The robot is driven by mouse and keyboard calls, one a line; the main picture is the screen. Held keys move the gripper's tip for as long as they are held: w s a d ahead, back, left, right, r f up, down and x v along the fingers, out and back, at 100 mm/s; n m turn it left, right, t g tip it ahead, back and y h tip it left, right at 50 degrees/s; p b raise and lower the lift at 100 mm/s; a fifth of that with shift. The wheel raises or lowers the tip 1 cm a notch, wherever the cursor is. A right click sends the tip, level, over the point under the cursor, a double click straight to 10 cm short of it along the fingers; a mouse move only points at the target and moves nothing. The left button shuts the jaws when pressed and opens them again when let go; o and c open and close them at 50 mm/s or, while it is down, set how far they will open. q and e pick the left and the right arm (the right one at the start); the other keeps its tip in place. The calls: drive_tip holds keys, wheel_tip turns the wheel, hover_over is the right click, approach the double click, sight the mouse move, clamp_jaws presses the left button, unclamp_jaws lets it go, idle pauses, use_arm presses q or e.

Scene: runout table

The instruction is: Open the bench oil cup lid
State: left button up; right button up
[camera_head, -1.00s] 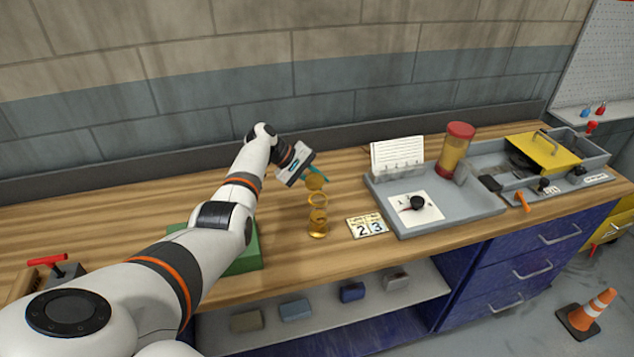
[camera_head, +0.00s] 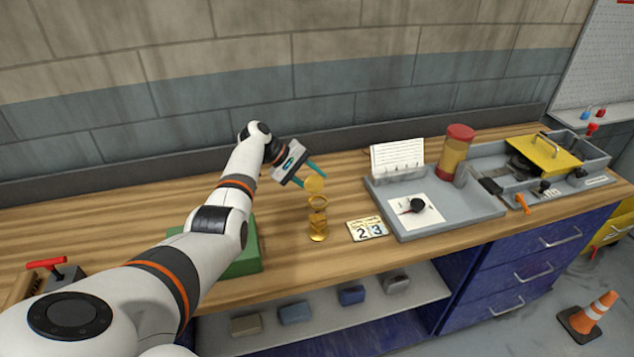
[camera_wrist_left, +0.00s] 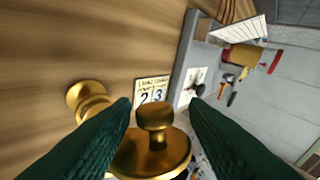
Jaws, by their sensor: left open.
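The brass oil cup (camera_head: 318,228) stands on the wooden bench, with a brass ring-shaped rim (camera_head: 318,202) at its top. Its round brass lid (camera_head: 315,185) shows raised above the rim and tilted up, its face visible. In the left wrist view the lid (camera_wrist_left: 135,158) and its knob (camera_wrist_left: 155,118) lie between the fingers, and part of the brass cup (camera_wrist_left: 88,97) shows to the left. My left gripper (camera_head: 311,179) is open, its teal fingers spread at the lid. Whether a finger touches the lid cannot be told. My right gripper is not in view.
A number card (camera_head: 367,229) lies right of the cup. A grey tray (camera_head: 460,208) with a dial sheet, a notepad and a red-topped container (camera_head: 456,152) stands further right. A green block (camera_head: 246,250) is partly behind my left arm. The brick wall rises behind.

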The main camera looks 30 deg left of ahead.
use_arm(q)
drive_tip(key=b+v, duration=0.2)
drive_tip(key=v, duration=0.8)
